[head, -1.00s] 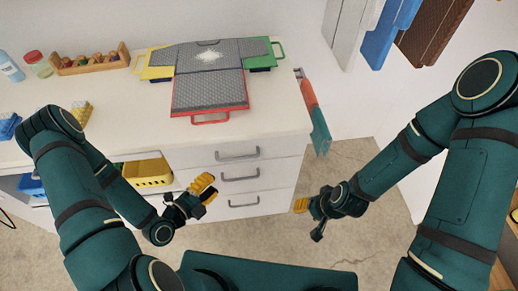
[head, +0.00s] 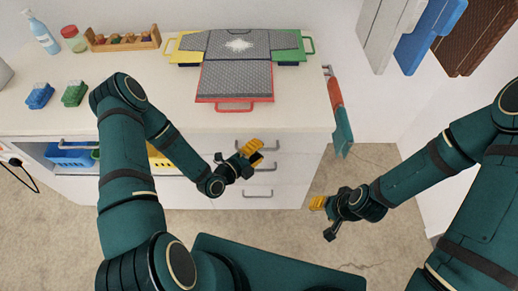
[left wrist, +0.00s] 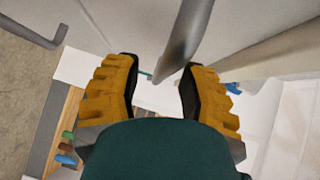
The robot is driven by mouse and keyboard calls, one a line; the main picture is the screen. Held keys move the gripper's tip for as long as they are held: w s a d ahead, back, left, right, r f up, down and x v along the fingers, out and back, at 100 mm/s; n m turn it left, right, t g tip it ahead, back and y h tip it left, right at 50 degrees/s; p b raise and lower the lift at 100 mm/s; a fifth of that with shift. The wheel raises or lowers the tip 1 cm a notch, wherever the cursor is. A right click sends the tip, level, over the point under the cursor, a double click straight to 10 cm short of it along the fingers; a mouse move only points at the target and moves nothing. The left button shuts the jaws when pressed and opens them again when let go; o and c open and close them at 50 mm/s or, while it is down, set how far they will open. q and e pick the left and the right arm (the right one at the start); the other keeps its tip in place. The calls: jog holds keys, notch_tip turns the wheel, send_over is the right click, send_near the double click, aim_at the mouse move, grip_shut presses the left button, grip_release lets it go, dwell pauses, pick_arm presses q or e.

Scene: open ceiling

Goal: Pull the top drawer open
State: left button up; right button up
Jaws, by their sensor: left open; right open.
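The white drawer unit has three stacked drawers; the top drawer (head: 300,143) looks shut. Its grey bar handle (head: 268,143) is partly hidden by my left gripper (head: 252,154), which is open in front of the upper drawers. In the left wrist view, a grey bar handle (left wrist: 186,38) reaches toward the gap between the open yellow fingers of my left gripper (left wrist: 160,88). I cannot tell if they touch it. My right gripper (head: 320,204) is open and empty, low to the right of the drawers.
Lower handles (head: 258,194) sit below. A folding board with a grey shirt (head: 236,80) lies on the counter. A teal-and-red tool (head: 340,115) hangs at the counter's right end. Left of the drawers is an open shelf with a blue basket (head: 68,156). Floor right of the drawers is clear.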

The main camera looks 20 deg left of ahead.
pick_arm(q)
jog(key=shift+w+d, duration=0.2)
jog(key=shift+w, duration=0.2)
grip_shut()
jog(key=shift+s+f, duration=0.1)
pick_arm(e)
jog(key=shift+s+f, duration=0.1)
jog(key=shift+s, duration=0.05)
